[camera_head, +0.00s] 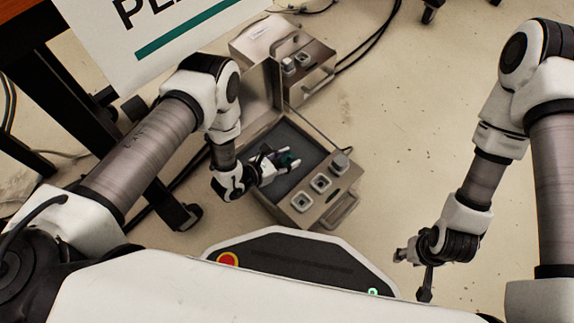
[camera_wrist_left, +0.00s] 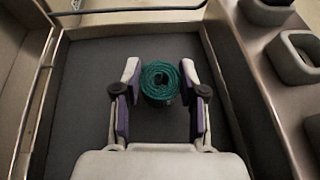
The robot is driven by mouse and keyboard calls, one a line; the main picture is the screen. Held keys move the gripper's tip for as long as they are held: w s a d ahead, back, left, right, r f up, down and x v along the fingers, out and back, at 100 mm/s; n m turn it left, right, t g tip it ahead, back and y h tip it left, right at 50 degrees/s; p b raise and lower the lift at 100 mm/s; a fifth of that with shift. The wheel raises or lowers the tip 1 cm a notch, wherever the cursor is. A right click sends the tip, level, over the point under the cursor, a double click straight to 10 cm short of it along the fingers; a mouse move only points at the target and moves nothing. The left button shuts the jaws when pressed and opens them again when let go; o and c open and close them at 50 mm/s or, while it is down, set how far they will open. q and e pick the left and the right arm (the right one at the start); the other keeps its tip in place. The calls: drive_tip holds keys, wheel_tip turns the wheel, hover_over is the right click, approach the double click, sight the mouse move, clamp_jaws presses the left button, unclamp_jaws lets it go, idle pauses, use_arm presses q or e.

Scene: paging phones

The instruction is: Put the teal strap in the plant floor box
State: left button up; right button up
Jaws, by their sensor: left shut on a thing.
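The teal strap is a rolled coil (camera_head: 287,160) over the dark-lined compartment of the nearer open metal box (camera_head: 262,205). In the left wrist view the teal strap (camera_wrist_left: 160,82) sits between the fingers of my left gripper (camera_wrist_left: 161,95), which is shut on it. In the head view my left gripper (camera_head: 275,163) is within the box's outline. I cannot tell whether the strap touches the box floor. My right gripper (camera_head: 412,270) hangs empty over the floor at the right, its fingers apart.
The nearer box has a raised lid and a right-hand panel (camera_head: 325,190) with several square sockets. A second metal box (camera_head: 300,75) stands behind it. A white sign (camera_head: 160,35) with a teal stripe hangs at upper left. Bare floor (camera_head: 400,120) lies to the right.

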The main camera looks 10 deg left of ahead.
use_arm(q)
wheel_tip(320, 180, down, 3)
drive_tip(key=shift+r+b, duration=0.1)
drive_tip(key=shift+b, duration=0.25)
drive_tip(key=shift+r, duration=0.3)
drive_tip(key=shift+f, duration=0.15)
drive_tip(key=o, duration=0.8)
use_arm(e)
wheel_tip(320, 180, down, 2)
use_arm(q)
drive_tip(key=shift+p, duration=0.3)
drive_tip(key=p+v, duration=0.3)
drive_tip(key=v, duration=0.3)
drive_tip(key=p+v, duration=0.3)
drive_tip(key=v, duration=0.3)
drive_tip(key=shift+d+r, duration=0.15)
drive_tip(key=shift+r, duration=0.05)
drive_tip(key=shift+s, duration=0.1)
use_arm(e)
wheel_tip(320, 180, up, 6)
drive_tip(key=shift+s, duration=0.15)
